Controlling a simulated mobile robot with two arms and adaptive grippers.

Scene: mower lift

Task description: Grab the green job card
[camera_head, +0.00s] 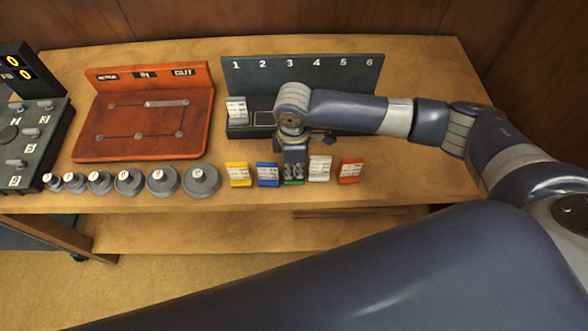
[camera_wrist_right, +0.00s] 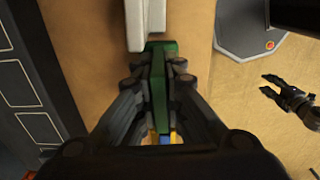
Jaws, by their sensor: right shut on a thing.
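The green job card (camera_head: 293,182) stands in the row of coloured cards near the table's front edge, between the blue card (camera_head: 268,175) and the white card (camera_head: 319,168). My right gripper (camera_head: 293,172) points down over it and hides most of it. In the right wrist view, the fingers (camera_wrist_right: 160,88) are closed on both sides of the green card (camera_wrist_right: 162,52). I cannot tell whether the card still touches the table. My left gripper (camera_wrist_right: 266,86) shows small at the right of the wrist view, its fingers apart and empty.
A yellow card (camera_head: 238,175) and a red card (camera_head: 350,171) end the row. Behind stands a dark rack (camera_head: 345,72) numbered 1 to 6, with a white card (camera_head: 237,110) at 1. An orange-red board (camera_head: 110,140) and several grey round weights (camera_head: 200,181) are left.

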